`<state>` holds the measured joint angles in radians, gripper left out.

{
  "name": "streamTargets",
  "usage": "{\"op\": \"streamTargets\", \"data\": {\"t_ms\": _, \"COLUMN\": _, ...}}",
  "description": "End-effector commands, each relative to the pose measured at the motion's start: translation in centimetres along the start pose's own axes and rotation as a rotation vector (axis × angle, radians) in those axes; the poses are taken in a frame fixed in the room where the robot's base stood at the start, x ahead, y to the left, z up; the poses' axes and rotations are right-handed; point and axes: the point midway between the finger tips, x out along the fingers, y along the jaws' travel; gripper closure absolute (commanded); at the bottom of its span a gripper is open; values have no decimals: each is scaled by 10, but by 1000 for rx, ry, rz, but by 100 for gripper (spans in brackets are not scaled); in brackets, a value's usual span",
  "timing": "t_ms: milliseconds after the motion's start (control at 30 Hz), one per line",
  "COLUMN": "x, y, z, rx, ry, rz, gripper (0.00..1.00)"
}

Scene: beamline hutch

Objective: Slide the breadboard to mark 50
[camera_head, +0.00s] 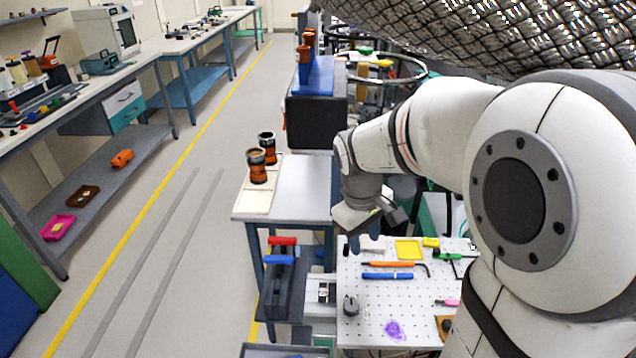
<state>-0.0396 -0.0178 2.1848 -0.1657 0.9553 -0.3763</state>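The breadboard (372,325) is a white plate with a grid of holes, at the lower right of the head view. Tools and small parts lie on it. My arm covers its right side. My gripper (372,243) points down over the board's far left edge, in front of the blue table. The fingers are small and dark here, and I cannot tell whether they are open or shut. A rail-like grey fitting (322,312) with a small block lies along the board's left side. No scale or mark 50 can be read in this view.
On the board are an orange-handled tool (388,264), a blue bar (387,276), a yellow tray (408,249), a grey knob-like part (351,305) and a purple piece (394,329). A blue table (300,190) stands behind. The floor aisle at left is clear.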

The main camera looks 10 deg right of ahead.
Motion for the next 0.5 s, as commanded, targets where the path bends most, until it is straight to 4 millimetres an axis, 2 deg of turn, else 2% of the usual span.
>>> {"op": "streamTargets", "data": {"t_ms": 33, "x": 2, "y": 5, "z": -15, "rx": -61, "ry": -30, "rz": 2, "gripper": 63}}
{"op": "streamTargets", "data": {"t_ms": 167, "x": 16, "y": 16, "z": -50, "rx": -222, "ry": -99, "rz": 13, "gripper": 63}}
{"op": "streamTargets", "data": {"t_ms": 300, "x": 39, "y": 25, "z": -87, "rx": -404, "ry": -177, "rz": 20, "gripper": 63}}
{"op": "streamTargets", "data": {"t_ms": 500, "x": 72, "y": 30, "z": -124, "rx": -601, "ry": -263, "rz": 20, "gripper": 63}}
